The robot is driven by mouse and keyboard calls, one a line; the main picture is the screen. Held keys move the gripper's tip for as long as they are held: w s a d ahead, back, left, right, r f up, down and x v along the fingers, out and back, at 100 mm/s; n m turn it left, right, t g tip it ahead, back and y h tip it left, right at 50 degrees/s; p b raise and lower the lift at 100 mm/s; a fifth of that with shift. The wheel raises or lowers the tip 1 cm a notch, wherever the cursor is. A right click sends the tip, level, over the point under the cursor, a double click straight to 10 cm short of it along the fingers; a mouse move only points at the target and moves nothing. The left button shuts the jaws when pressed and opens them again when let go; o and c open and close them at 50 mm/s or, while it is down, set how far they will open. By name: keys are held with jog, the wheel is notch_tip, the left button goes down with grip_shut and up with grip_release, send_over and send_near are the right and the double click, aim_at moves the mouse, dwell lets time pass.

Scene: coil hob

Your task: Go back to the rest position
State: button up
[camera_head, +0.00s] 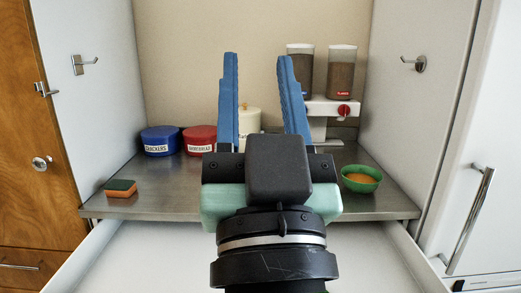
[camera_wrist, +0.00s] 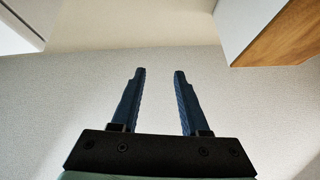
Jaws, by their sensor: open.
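My gripper (camera_head: 258,62) stands upright in the middle of the head view, its two blue fingers apart with nothing between them. It is in front of the metal counter (camera_head: 270,185) and hides part of it. In the wrist view my gripper (camera_wrist: 156,75) is also open and empty, with a plain pale speckled surface behind the fingers. No object touches the fingers in either view.
On the counter are a blue tin (camera_head: 161,141), a red tin (camera_head: 199,140), a cream container (camera_head: 249,120) partly hidden, a sponge (camera_head: 120,188), a green bowl (camera_head: 361,179) and a two-canister dispenser (camera_head: 345,103). Side walls with hooks flank it.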

jog(key=s+r+t+h+p, duration=0.1)
jog(key=s+r+p, duration=0.1)
jog(key=r+p, duration=0.5)
jog(key=s+r+t+p, duration=0.1)
jog(key=s+r+p, duration=0.1)
jog(key=r+p, duration=0.6)
notch_tip(320, 180, up, 6)
jog(key=shift+s+r+h, duration=0.15)
jog(key=shift+h, duration=0.25)
